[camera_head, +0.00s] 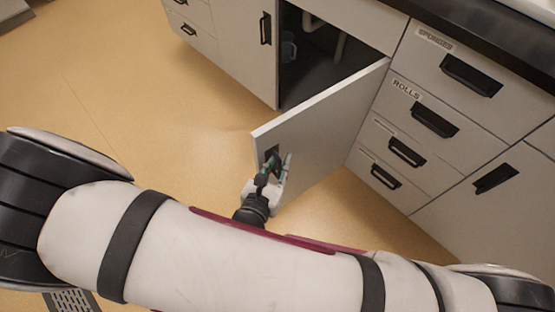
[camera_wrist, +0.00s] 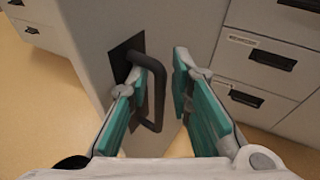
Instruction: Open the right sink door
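The right sink door (camera_head: 335,122) stands swung well out from the cabinet in the head view, with the dark sink cupboard (camera_head: 318,62) exposed behind it. Its black handle (camera_wrist: 150,88) shows in the wrist view on the door's light face (camera_wrist: 97,30). My gripper (camera_head: 278,164) is at the handle near the door's free edge. In the wrist view my gripper (camera_wrist: 160,68) has its green-padded fingers spread, one on each side of the handle bar. The left finger is close to the bar, and I cannot tell if it touches. A clear gap separates the right finger from it.
The left sink door (camera_head: 246,40) is shut. Drawers labelled "sponges" (camera_head: 440,62) and "rolls" (camera_head: 425,105) stand right of the opening, with more handles below. Pipes (camera_head: 340,42) show inside the cupboard. The tan floor (camera_head: 150,120) is clear left of the door.

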